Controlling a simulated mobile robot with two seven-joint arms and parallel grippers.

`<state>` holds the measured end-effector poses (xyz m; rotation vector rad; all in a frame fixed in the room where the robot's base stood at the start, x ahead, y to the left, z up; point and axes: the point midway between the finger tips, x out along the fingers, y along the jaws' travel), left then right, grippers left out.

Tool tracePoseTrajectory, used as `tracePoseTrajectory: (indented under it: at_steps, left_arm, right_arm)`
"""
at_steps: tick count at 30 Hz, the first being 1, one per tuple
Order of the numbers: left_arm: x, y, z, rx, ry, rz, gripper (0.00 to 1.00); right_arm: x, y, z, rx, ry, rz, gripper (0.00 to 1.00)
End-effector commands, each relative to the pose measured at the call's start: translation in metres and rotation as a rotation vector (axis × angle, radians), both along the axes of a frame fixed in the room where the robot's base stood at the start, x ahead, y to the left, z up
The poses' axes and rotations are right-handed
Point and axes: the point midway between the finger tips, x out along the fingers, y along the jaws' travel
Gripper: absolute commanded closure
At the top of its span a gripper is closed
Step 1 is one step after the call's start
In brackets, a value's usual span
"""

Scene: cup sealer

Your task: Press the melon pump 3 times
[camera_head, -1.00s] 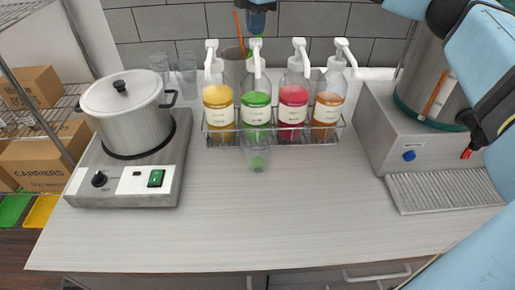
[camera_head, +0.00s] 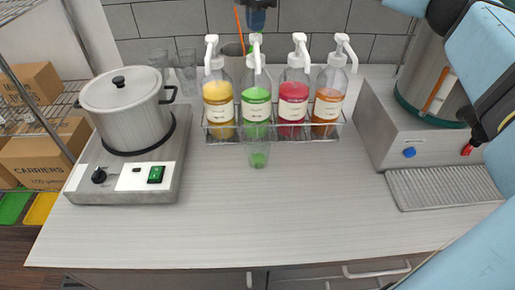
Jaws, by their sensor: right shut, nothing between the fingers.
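The green bottle (camera_head: 256,112), taken to be melon, stands in a wire rack with its white pump head (camera_head: 256,52) upright. My right gripper (camera_head: 257,22) is shut and empty, pointing down just above that pump head; I cannot tell whether they touch. A clear cup (camera_head: 259,153) with a little green liquid in its bottom stands in front of the green bottle, below the spout. My left gripper is not in view.
Yellow (camera_head: 219,112), red (camera_head: 292,107) and orange (camera_head: 328,107) pump bottles flank the green one in the rack (camera_head: 275,138). A pot (camera_head: 125,108) on a burner is at left, a grey machine (camera_head: 408,135) at right. The front counter is clear.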

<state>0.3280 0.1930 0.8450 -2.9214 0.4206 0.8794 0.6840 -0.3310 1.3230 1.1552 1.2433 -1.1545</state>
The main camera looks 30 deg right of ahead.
Motion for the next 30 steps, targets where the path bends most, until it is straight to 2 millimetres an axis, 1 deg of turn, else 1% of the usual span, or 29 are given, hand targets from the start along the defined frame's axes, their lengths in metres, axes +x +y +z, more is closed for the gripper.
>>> tracePoseTrajectory:
  at_steps: [1,30]
  left_arm:
    - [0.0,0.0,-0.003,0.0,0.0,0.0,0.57]
    - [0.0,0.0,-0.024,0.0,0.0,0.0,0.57]
  right_arm:
    - [0.0,0.0,-0.004,0.0,0.0,0.0,1.0]
    - [0.0,0.0,-0.045,-0.001,0.004,0.0,1.0]
